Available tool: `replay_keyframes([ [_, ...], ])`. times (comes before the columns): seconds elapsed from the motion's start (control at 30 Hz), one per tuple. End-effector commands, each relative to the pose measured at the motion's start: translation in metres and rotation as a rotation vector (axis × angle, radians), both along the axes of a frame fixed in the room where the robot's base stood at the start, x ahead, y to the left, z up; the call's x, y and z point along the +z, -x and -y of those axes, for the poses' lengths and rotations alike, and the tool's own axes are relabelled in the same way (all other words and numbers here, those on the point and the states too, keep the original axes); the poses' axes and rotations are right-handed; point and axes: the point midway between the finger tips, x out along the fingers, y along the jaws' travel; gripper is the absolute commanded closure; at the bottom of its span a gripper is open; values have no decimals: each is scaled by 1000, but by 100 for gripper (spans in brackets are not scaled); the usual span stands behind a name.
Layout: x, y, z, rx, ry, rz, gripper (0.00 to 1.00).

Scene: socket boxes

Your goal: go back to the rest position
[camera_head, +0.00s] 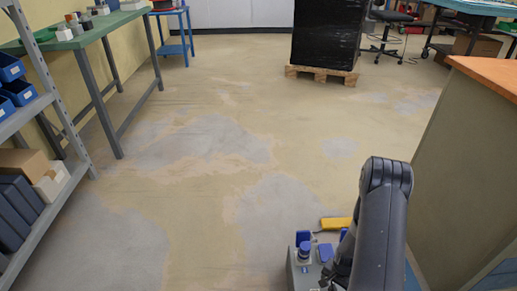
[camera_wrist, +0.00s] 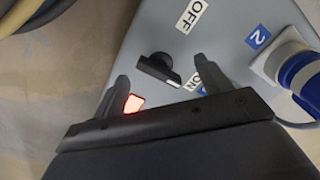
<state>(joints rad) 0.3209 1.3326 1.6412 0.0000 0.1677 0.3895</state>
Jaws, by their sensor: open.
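A grey socket box (camera_wrist: 120,65) fills much of that view. It carries a black rotary switch (camera_wrist: 158,68), with its handle's pale-marked end toward the ON label (camera_wrist: 192,82). The OFF label (camera_wrist: 194,14) is above it. A red-orange light (camera_wrist: 133,103) glows beside the left finger. I cannot tell whether the fingertips touch the box. In the head view the box (camera_head: 300,278) is at the bottom, partly hidden by my arm.
A blue plug (camera_wrist: 302,72) sits in a socket marked 2 on the box's right. A yellow object (camera_head: 336,223) lies beyond the box. A wooden-topped cabinet (camera_head: 460,170) stands right, a shelf rack (camera_head: 50,215) left. The floor between is clear up to a black-wrapped pallet load (camera_head: 327,32).

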Motion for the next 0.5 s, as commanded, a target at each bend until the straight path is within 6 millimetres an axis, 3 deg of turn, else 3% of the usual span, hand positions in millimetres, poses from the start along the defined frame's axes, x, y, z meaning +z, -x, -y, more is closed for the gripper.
replay_keyframes([
  [0.5, 2, 0, 0, 413, 0, 0, 27],
])
